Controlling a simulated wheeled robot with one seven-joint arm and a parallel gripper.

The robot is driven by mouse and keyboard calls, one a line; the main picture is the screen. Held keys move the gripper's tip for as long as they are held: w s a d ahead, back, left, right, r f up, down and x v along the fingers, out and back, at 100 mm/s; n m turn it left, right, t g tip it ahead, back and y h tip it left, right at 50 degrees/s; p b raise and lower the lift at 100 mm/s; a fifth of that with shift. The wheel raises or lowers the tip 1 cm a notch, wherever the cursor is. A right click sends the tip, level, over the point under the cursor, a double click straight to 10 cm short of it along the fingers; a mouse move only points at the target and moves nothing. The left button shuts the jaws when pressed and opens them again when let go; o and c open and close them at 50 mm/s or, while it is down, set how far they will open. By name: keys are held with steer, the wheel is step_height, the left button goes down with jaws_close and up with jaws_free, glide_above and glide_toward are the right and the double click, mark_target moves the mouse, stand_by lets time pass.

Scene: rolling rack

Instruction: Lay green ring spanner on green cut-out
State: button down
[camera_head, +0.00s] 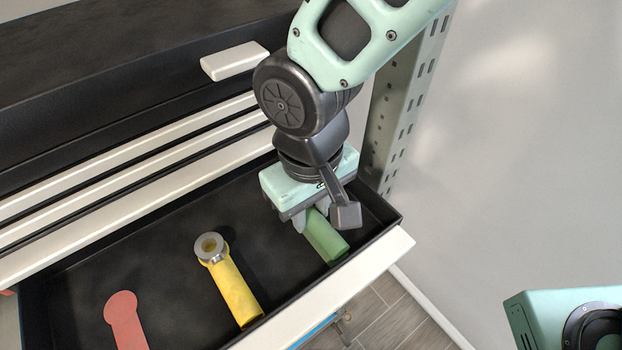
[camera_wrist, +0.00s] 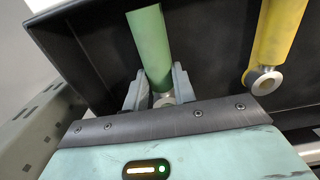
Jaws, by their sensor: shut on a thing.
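The green ring spanner (camera_head: 328,242) is at the right end of the open black drawer, its handle pointing to the front edge. My gripper (camera_head: 311,221) is shut on its ring end. In the wrist view, the green handle (camera_wrist: 150,45) extends away between the two fingers of my gripper (camera_wrist: 158,92), and the metal ring shows partly between them. The green cut-out is not visible; I cannot tell whether it lies under the spanner. I cannot tell whether the spanner touches the drawer floor.
A yellow ring spanner (camera_head: 237,287) lies in the drawer left of the green one. A red cut-out (camera_head: 126,318) lies bare further left. The drawer's white front edge (camera_head: 345,290) and the rack's upright post (camera_head: 398,105) are close to my gripper.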

steer(key=shift+f+b, duration=0.35)
steer(key=shift+f, duration=0.3)
steer(key=c, duration=1.1)
jaws_free()
steer(key=shift+o, duration=0.2)
steer(key=shift+r, duration=0.1)
step_height(320, 180, up, 17)
steer(key=b, duration=0.4)
steer(key=shift+r, duration=0.15)
